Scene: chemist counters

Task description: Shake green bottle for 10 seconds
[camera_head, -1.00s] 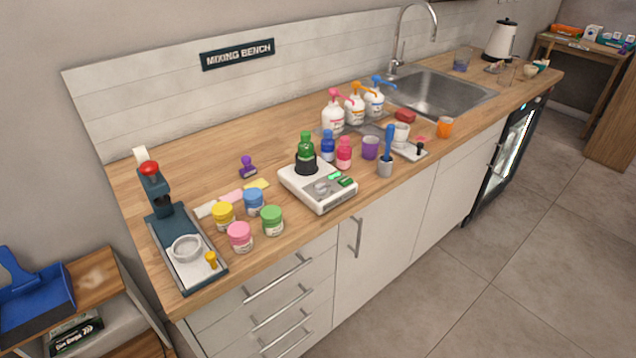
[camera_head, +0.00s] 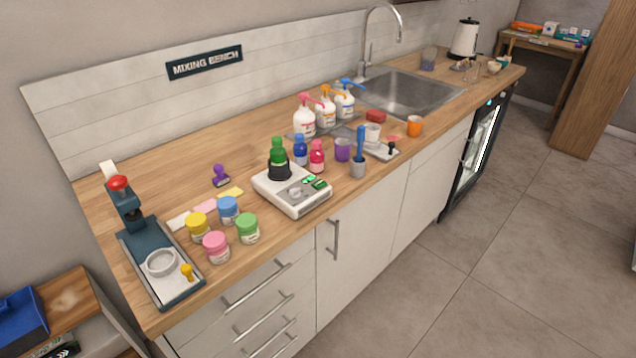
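The green bottle (camera_head: 278,151) stands upright in a black round holder (camera_head: 279,171) on a white device (camera_head: 291,204) with green-lit parts. The device sits on the wooden counter (camera_head: 150,172) near its front edge. The holder hides the bottle's lower part. A blue bottle (camera_head: 300,151) and a pink bottle (camera_head: 317,156) stand just to its right. Neither of my grippers shows in the head view.
Several lidded jars (camera_head: 215,247) stand left of the device. A dark press (camera_head: 150,240) stands at the counter's left end. The floor (camera_head: 500,260) in front is clear.

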